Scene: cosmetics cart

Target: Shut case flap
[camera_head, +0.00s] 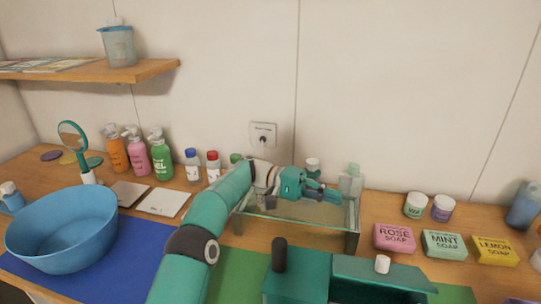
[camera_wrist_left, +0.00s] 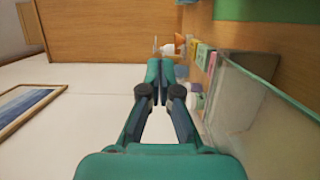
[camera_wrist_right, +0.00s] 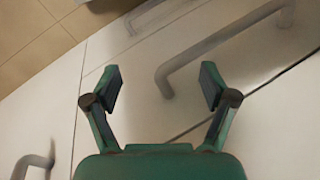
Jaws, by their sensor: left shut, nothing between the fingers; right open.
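The glass case (camera_head: 352,243) stands on the wooden counter, right of centre in the head view. My left arm reaches across it and hides part of it. My left gripper (camera_head: 332,194) is shut and empty, over the back part of the case. In the left wrist view my left gripper (camera_wrist_left: 160,72) has its fingertips together, with a clear glass panel (camera_wrist_left: 245,110) on its right. I cannot tell whether that panel is the flap, or how far the flap stands open. My right gripper (camera_wrist_right: 162,86) is open and empty, in front of white cabinet fronts.
Rose soap (camera_head: 394,237), mint soap (camera_head: 444,244) and lemon soap (camera_head: 495,250) lie right of the case. A blue bowl (camera_head: 62,235) is at the left. A bar handle (camera_wrist_right: 215,45) crosses the right wrist view.

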